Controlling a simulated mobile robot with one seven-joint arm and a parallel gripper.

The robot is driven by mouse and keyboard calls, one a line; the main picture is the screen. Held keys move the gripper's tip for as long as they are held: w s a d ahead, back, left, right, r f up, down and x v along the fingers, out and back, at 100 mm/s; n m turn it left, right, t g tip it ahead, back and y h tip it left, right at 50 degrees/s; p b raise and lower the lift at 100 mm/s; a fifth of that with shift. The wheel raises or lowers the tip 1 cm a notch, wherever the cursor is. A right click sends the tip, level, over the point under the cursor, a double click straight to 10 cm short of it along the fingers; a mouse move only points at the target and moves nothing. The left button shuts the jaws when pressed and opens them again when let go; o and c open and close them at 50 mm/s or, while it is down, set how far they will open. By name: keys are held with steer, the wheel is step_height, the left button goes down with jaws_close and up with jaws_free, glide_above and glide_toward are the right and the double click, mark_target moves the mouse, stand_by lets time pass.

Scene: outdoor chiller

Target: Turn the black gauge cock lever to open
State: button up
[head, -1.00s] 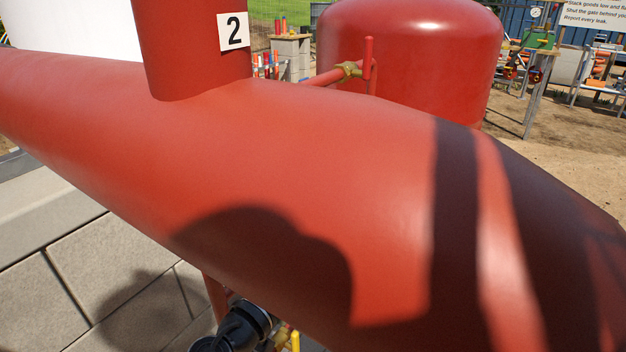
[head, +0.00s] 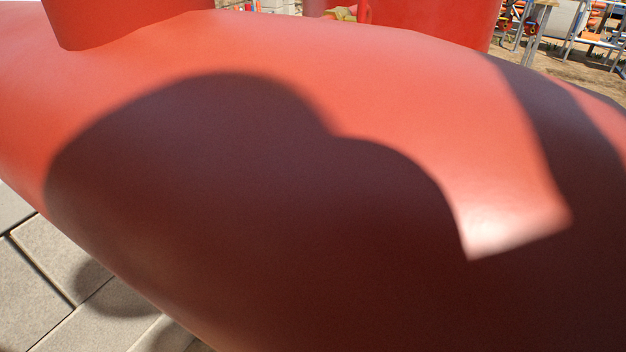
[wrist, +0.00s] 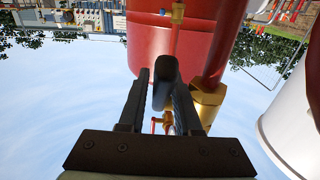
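In the wrist view, which is upside down, my gripper (wrist: 158,82) points at a red vessel with its two dark fingers apart. A black rounded lever (wrist: 166,88) shows between the fingers. A gap is clear on the left finger's side; on the right side the lever overlaps the finger in the picture, and I cannot tell whether they touch. A brass fitting (wrist: 207,102) is just right of the right finger. How the lever joins it is hidden. The head view shows neither my gripper nor the lever.
A large red pipe (head: 390,85) fills the head view and blocks what lies below and behind it. A red vessel (head: 430,25) stands beyond it. Grey paving (head: 60,270) is at lower left. In the wrist view, a white cylinder (wrist: 292,125) is at right.

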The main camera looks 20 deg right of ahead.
jaws_close()
stand_by(1.4)
